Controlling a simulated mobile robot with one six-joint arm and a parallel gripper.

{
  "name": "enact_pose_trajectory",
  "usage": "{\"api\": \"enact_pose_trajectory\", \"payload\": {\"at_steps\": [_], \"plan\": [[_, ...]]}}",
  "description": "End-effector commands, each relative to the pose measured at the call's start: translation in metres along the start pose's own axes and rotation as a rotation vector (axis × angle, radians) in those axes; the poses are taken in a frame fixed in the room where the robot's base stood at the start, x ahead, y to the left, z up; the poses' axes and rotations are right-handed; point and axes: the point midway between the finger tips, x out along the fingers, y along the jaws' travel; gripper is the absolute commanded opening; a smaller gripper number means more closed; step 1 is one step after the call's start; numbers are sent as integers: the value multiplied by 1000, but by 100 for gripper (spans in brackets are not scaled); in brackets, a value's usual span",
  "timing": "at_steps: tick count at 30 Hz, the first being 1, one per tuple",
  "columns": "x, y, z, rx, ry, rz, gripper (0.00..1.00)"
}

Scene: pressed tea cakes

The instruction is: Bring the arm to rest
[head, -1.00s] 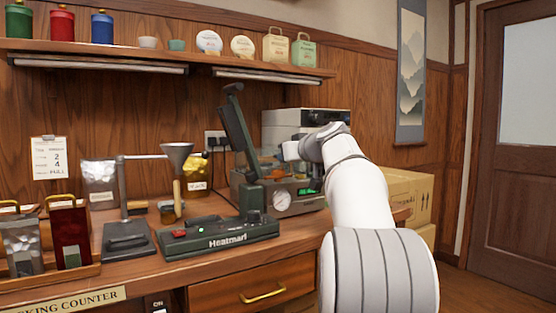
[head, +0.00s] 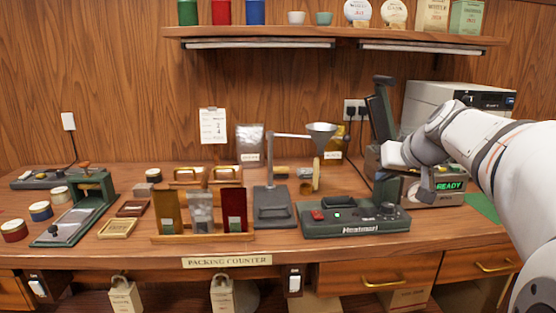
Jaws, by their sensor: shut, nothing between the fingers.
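My white arm (head: 490,150) reaches in from the right edge, over the right end of the counter. The arm hides part of the grey machine (head: 448,188) with a green READY display.
The wooden counter (head: 290,250) holds a funnel stand (head: 275,195), a rack with several upright pouches (head: 205,238), and a green press (head: 90,190) at left. A shelf (head: 340,32) with tins and jars runs above.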

Motion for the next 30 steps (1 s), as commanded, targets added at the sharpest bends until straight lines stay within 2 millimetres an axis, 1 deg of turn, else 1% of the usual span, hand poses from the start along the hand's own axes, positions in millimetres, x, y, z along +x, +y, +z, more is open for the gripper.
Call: {"api": "enact_pose_trajectory", "payload": {"at_steps": [1,5,9,13,15,18,21,24,30], "plan": [[-20,-20,3,3,-51,-1,0],[-41,-50,41,17,-182,17,0],[-70,-76,84,19,-313,52,0],[-101,-93,125,12,-422,97,0],[-116,-98,145,5,-472,123,0],[-133,-101,169,-7,-525,157,0],[-143,-102,186,-18,-557,182,0],[-147,-102,196,-22,-574,196,0],[-147,-101,198,-22,-576,199,0]]}}
